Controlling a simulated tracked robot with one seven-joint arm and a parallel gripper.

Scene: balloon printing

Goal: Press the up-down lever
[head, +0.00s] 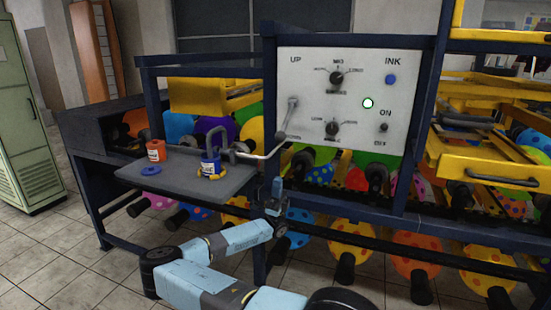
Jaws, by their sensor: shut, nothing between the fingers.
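The white control panel (345,75) stands upright in a dark blue frame. The up-down lever (292,113) is a light grey rod on the panel's left side, between the label UP above and a partly hidden label below. My gripper (277,186) is shut and empty. In the picture it is below the lever and the panel, just right of the grey shelf, and apart from the lever. Its fingertips are small and dark in this view.
The panel also has two black knobs, a blue button (391,79) and an ON switch (384,127). Balloons fill the racks.

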